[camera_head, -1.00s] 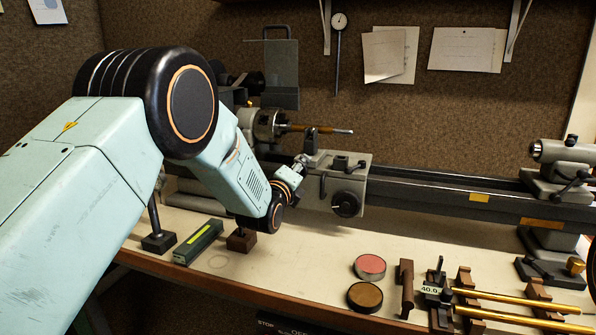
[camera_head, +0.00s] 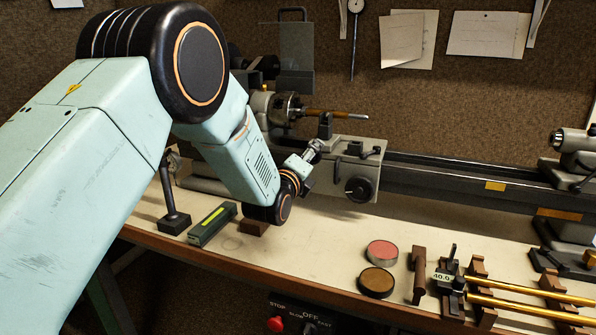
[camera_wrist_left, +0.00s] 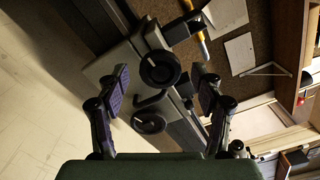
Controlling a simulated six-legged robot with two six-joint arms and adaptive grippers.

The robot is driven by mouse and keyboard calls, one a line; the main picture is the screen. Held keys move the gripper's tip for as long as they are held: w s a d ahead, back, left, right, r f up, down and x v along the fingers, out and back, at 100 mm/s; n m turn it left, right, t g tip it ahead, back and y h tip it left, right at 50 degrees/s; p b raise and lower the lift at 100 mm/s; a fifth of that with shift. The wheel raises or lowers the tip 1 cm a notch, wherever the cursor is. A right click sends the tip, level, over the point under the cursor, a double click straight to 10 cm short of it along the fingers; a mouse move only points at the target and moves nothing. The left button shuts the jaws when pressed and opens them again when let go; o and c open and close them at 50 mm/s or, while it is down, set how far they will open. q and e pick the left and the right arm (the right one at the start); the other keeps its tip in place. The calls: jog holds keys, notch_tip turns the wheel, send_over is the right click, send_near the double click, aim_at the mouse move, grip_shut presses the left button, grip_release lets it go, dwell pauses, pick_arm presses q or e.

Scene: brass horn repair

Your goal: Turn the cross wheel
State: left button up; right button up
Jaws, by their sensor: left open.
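The lathe carriage (camera_head: 355,165) is a grey block on the dark bed, with a black round wheel (camera_head: 358,189) on its front. In the left wrist view two black round wheels show, an upper one (camera_wrist_left: 160,68) and a lower one (camera_wrist_left: 148,123). I cannot tell for sure which is the cross wheel. My left gripper (camera_wrist_left: 162,92) is open, its purple-padded fingers on either side of the wheels in that picture; no contact is visible. In the head view it (camera_head: 314,157) is small and partly hidden beside the carriage's left side. My right gripper is not in view.
A chuck (camera_head: 285,108) holds a brass-coloured rod left of the carriage. Two round tins, red (camera_head: 382,253) and brown (camera_head: 376,282), and racked brass tubes (camera_head: 520,304) stand at the bench front.

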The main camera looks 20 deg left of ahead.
pick_arm(q)
jog(key=s, duration=0.9)
jog(key=shift+s+a, duration=0.15)
jog(key=shift+a, duration=0.05)
jog(key=shift+f, duration=0.1)
